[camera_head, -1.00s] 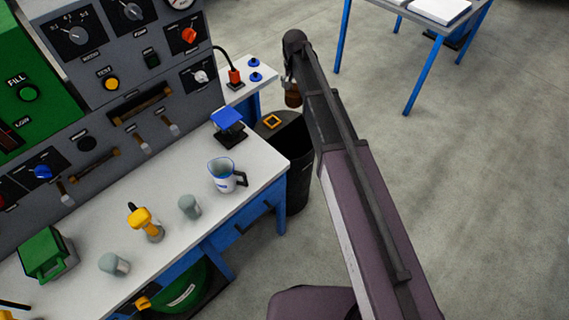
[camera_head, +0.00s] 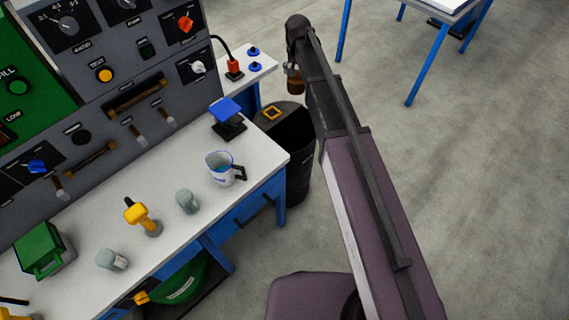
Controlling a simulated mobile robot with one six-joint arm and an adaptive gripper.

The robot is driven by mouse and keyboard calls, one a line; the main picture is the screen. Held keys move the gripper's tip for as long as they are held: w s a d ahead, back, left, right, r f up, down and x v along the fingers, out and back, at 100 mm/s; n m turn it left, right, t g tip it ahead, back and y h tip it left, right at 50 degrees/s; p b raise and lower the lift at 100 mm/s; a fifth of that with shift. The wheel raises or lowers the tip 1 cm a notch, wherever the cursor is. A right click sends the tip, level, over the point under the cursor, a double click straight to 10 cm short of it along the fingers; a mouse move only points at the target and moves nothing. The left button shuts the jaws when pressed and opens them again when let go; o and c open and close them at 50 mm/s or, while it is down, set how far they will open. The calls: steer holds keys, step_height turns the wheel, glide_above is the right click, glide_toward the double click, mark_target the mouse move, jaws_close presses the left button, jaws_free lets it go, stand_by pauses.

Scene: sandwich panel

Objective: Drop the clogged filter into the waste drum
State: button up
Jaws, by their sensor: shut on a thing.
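The clogged filter (camera_head: 294,84) is a small brown cylinder hanging below the end of my arm. My gripper (camera_head: 291,69) is shut on it; the fingers are small and partly hidden by the arm. The waste drum (camera_head: 298,186) is a black drum standing on the floor beyond the right end of the bench. Its top has a dark opening and a yellow square mark. In the picture the filter shows just above the drum's rim, near its far right side. I cannot tell its height or whether it is over the opening. My arm hides part of the drum's right side.
The white-topped bench (camera_head: 262,153) holds a jug (camera_head: 223,168), a blue-topped stand (camera_head: 227,118), grey cups (camera_head: 187,201) and a yellow-handled tool (camera_head: 142,217). A control panel (camera_head: 110,95) stands behind it. A blue-legged table (camera_head: 424,70) is at the top right. The floor between is clear.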

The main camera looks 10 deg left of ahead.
step_height(320, 180, down, 21)
steer(key=d+n+b, duration=0.1)
steer(key=n+b, duration=0.3)
steer(key=b, duration=1.6)
steer(key=shift+r, duration=0.2)
steer(key=shift+s+d, duration=0.1)
steer(key=shift+f, duration=0.2)
steer(key=shift+f+b, duration=2.8)
steer(key=shift+b, duration=0.25)
steer(key=o, duration=0.8)
steer(key=shift+d, duration=0.1)
